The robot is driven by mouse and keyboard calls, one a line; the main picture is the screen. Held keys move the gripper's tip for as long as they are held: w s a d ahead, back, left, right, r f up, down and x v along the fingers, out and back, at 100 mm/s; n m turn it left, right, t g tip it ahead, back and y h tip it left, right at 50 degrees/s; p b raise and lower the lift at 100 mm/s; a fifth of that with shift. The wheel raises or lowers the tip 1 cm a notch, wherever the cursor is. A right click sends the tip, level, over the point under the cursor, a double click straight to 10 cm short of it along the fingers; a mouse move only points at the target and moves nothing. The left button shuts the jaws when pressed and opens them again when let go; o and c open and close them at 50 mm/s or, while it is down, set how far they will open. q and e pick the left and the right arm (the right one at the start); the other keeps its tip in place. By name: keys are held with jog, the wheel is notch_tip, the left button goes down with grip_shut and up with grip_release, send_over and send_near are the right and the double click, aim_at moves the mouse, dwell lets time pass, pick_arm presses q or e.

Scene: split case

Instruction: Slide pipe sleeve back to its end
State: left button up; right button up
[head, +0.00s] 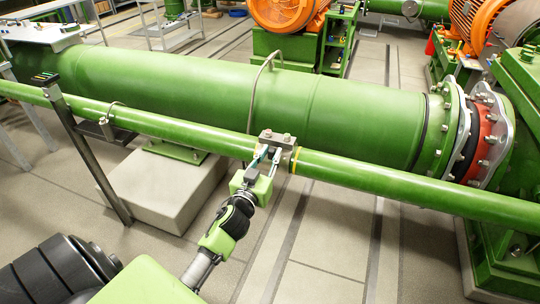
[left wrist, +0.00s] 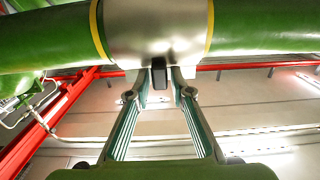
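The pipe sleeve (head: 283,139) is a short metal collar with bolts on top, around the thin green pipe (head: 390,182). A yellow ring shows at its right edge in the head view. In the left wrist view the sleeve (left wrist: 155,28) fills the top middle, with yellow rings at both edges. A dark tab (left wrist: 159,74) hangs below it. My left gripper (head: 267,156) is at the sleeve from the front and below. In the left wrist view its fingertips (left wrist: 159,80) stand on either side of the tab, with narrow gaps showing. My right gripper is out of view.
A large green pipe (head: 200,95) runs behind the thin pipe. A bent metal rod (head: 252,92) rises behind the sleeve. A dark post (head: 90,160) stands at the left by the thin pipe. A bolted flange (head: 440,125) is at the right.

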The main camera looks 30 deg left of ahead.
aim_at(259, 142)
pick_arm(q)
grip_shut()
jog(key=a, duration=0.2)
jog(key=s+a+p, duration=0.1)
jog(key=a, duration=0.2)
jog(key=shift+s+a+p, duration=0.15)
jog(key=shift+p, duration=0.15)
jog(key=shift+a, duration=0.1)
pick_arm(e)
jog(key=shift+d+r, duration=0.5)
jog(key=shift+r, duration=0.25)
pick_arm(q)
grip_release()
jog(key=shift+d, duration=0.2)
jog(key=v, duration=1.2)
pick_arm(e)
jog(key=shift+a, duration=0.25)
